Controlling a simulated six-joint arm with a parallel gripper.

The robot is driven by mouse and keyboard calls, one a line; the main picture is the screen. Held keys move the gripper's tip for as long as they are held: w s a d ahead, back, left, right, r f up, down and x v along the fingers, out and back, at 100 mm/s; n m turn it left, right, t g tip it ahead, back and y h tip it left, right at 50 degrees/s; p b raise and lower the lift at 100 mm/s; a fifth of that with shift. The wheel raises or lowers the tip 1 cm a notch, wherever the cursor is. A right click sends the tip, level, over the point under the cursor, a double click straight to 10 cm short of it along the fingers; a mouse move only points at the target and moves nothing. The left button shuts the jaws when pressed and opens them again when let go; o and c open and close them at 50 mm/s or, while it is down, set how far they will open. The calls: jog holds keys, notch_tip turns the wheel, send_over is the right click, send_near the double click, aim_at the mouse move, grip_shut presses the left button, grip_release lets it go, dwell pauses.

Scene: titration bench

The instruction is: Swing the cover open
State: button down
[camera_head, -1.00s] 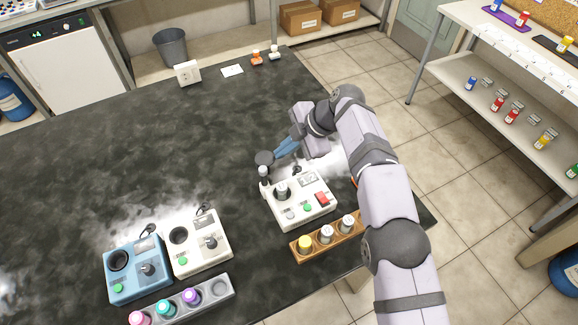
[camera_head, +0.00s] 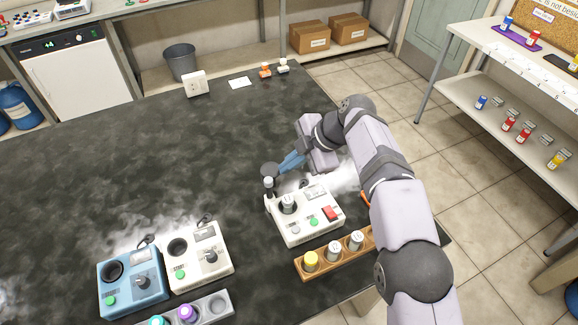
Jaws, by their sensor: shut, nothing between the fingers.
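The right white device (camera_head: 305,228) stands on the dark bench with a green button, a red switch and a small display. A grey-capped vial (camera_head: 288,203) stands upright in its well, uncovered. The dark round cover (camera_head: 270,170) is off the well, out beyond the device's back-left corner, by a short post (camera_head: 268,184). My gripper (camera_head: 280,167) has blue fingers, is shut and empty, and reaches in from the upper right. Its tips are at the cover's right edge; whether they touch it I cannot tell.
A wooden rack (camera_head: 322,264) with several vials stands in front of the device. A blue device (camera_head: 133,284), another white device (camera_head: 198,255) and a grey rack (camera_head: 217,309) are at the lower left. The bench's middle is clear.

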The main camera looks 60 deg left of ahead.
jog(key=shift+s+d, duration=0.1)
dwell(0.3)
jog(key=b+v, duration=0.2)
jog(key=v, duration=0.5)
jog(key=shift+r, duration=0.1)
